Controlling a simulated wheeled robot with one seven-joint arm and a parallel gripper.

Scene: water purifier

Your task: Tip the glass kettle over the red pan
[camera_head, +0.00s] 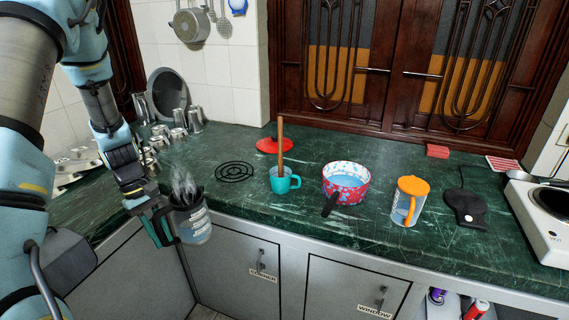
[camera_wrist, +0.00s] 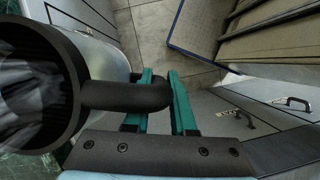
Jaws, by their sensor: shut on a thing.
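The glass kettle (camera_head: 195,224) is in the left of the head view, in front of the counter's edge, about upright, with steam rising from its dark top. My gripper (camera_head: 160,228) is shut on its black handle. In the wrist view the teal fingers of my gripper (camera_wrist: 162,108) lie either side of the kettle's handle (camera_wrist: 122,95), and its dark round rim (camera_wrist: 72,95) fills the left. The red pan (camera_head: 347,197), red with a patterned rim and bluish liquid inside, stands on the counter right of the kettle, well apart. Its dark handle points toward the front.
Between kettle and pan stand a teal mug (camera_head: 284,184) with a wooden stick and a black coil trivet (camera_head: 234,172). A red lid (camera_head: 272,145) lies behind. An orange-lidded pitcher (camera_head: 408,203) is right of the pan. Metal cups (camera_head: 179,118) stand at the back left.

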